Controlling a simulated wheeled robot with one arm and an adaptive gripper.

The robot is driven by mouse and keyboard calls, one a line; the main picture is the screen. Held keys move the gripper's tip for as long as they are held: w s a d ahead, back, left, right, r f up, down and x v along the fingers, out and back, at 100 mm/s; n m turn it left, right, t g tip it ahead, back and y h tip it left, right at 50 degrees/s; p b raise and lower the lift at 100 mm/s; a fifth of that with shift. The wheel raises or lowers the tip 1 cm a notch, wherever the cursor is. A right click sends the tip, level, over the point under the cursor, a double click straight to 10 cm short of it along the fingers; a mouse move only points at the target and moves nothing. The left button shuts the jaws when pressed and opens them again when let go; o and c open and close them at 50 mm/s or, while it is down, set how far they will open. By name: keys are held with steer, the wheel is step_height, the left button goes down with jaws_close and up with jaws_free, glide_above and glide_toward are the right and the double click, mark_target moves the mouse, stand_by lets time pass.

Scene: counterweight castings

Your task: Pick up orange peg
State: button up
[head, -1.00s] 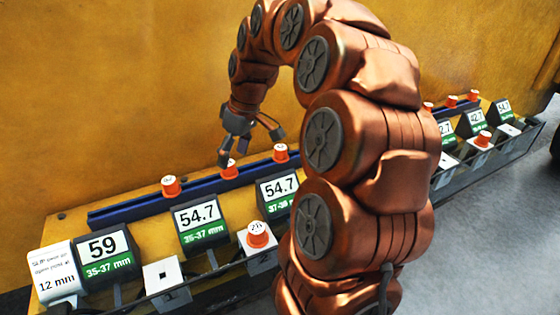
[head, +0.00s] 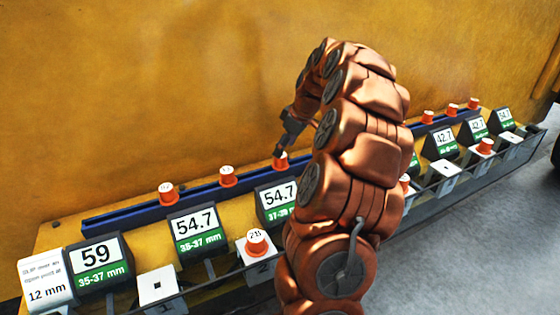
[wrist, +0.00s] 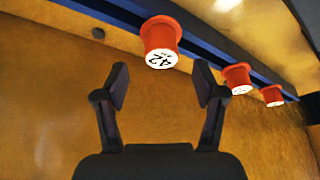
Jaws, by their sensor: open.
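Several orange pegs with white numbered tops are in view. Three stand along the near part of the blue rail in the head view: a left peg (head: 168,194), a middle peg (head: 228,177) and a right peg (head: 281,161). My gripper (head: 284,143) is just above the right peg, partly overlapping it. In the wrist view my open gripper (wrist: 161,86) has empty fingers, and a peg marked 42 (wrist: 160,40) is just past the fingertips, roughly centred between them. Two more pegs (wrist: 238,78) stand to its right. Another orange peg (head: 256,243) sits on a white block marked 2.
The blue rail (head: 130,220) runs along a yellow wall (head: 130,90). Black blocks labelled 59 (head: 98,262) and 54.7 (head: 198,228) stand in front. An empty white block (head: 157,288) is at the front. More pegs (head: 452,110) stand far right.

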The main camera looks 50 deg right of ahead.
steer(key=shift+p+x, duration=1.1)
steer(key=shift+x, duration=1.25)
steer(key=shift+s+f, duration=0.1)
steer(key=shift+s, duration=0.05)
steer(key=c, duration=1.2)
steer(key=shift+c, duration=0.2)
steer(key=shift+r+b, duration=1.55)
steer(key=shift+r, duration=3.45)
